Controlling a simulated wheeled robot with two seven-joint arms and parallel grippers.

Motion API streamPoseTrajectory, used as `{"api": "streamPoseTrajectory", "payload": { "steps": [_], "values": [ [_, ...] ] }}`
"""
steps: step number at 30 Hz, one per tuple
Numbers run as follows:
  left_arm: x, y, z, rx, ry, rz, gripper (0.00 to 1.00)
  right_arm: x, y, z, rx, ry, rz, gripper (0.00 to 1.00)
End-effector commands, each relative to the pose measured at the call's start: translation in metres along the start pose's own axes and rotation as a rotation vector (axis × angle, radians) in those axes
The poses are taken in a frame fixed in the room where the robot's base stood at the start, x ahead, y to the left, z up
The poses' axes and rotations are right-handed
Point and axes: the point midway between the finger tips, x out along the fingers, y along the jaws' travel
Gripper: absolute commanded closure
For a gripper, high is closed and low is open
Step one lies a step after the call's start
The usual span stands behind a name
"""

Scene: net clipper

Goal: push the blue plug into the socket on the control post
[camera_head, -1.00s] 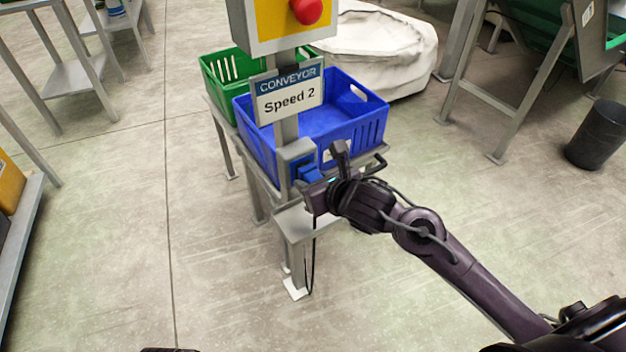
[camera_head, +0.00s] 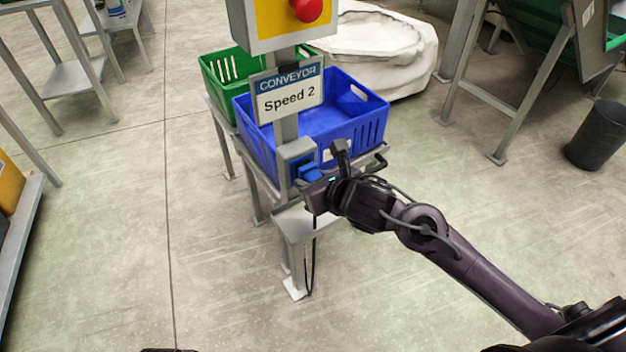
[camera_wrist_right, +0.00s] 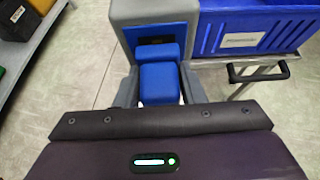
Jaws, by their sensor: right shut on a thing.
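The blue plug (camera_wrist_right: 160,84) sits between the grey fingers of my right gripper (camera_wrist_right: 160,90), which is shut on it. In the head view the plug (camera_head: 310,172) shows as a small blue patch, partly hidden by the right gripper (camera_head: 318,186). The socket (camera_wrist_right: 155,46) is a dark blue face on a grey box (camera_wrist_right: 150,12) on the control post (camera_head: 286,130). The plug's far end is right at the socket face. I cannot tell how deep it sits, as the plug hides the opening. My left gripper is not in view.
A blue crate (camera_head: 372,128) stands on a low frame close behind the post, with a green crate (camera_head: 218,88) beyond it. A frame handle (camera_wrist_right: 283,70) is right of the socket. A sign (camera_head: 288,90) hangs above. A black cable (camera_head: 308,275) dangles below.

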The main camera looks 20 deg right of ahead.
Motion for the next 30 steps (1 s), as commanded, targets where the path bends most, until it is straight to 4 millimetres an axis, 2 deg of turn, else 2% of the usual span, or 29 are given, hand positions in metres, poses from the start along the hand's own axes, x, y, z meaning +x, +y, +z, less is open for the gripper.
{"api": "streamPoseTrajectory", "payload": {
  "steps": [30],
  "values": [
    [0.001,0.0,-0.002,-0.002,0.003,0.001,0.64,0.012,0.0,0.008,0.001,-0.002,0.0,0.88]
  ]
}}
